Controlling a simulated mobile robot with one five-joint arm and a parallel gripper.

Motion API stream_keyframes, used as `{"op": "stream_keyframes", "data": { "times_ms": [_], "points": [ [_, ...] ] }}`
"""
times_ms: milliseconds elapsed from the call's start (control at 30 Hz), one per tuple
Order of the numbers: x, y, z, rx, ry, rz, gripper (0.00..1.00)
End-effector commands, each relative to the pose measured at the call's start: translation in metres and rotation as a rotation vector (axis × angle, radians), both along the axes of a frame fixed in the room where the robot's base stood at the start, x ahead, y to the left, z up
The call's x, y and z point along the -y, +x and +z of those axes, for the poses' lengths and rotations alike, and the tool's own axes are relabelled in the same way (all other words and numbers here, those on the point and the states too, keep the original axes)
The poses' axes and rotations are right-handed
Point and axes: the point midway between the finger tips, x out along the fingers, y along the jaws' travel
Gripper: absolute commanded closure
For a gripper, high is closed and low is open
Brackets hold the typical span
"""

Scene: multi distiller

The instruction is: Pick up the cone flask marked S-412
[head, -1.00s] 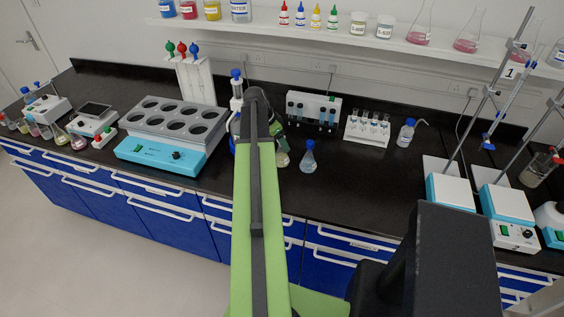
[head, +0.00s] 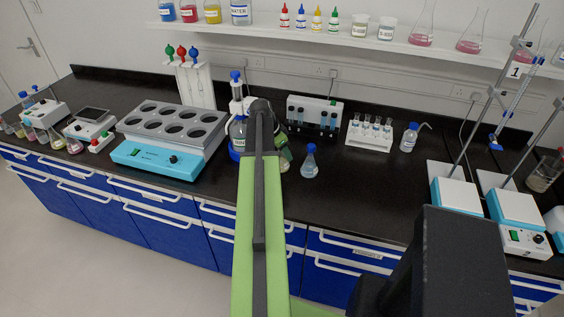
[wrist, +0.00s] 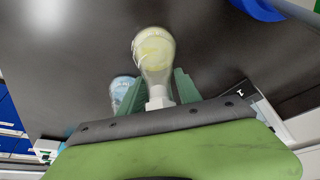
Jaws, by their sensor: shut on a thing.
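A cone flask with pale yellow liquid (wrist: 153,50) stands out between the two green fingers of my gripper (wrist: 155,88) in the wrist view. The fingers are shut on its narrow neck. In the head view the flask (head: 284,166) shows partly behind my arm, low over the black bench. I cannot read a marking on it, and cannot tell whether its base touches the bench.
A flask with pale blue liquid and a blue cap (head: 310,164) stands close to the right; it also shows beside the left finger in the wrist view (wrist: 121,88). A multi-hole bath (head: 172,135) is left, a tube rack (head: 371,134) right.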

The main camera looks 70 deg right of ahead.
Motion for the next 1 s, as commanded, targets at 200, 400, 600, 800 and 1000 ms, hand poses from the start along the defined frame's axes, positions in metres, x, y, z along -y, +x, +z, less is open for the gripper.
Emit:
{"op": "stream_keyframes", "data": {
  "times_ms": [200, 400, 600, 800, 1000],
  "points": [
    [-0.001, 0.000, -0.001, 0.002, 0.002, 0.000, 1.00],
    [-0.001, 0.000, -0.001, 0.002, 0.002, -0.001, 1.00],
    [-0.001, 0.000, 0.002, 0.003, 0.003, -0.001, 1.00],
    [0.000, 0.000, 0.019, 0.002, 0.002, -0.001, 1.00],
    [0.000, -0.001, 0.038, 0.001, 0.002, -0.001, 1.00]
  ]
}}
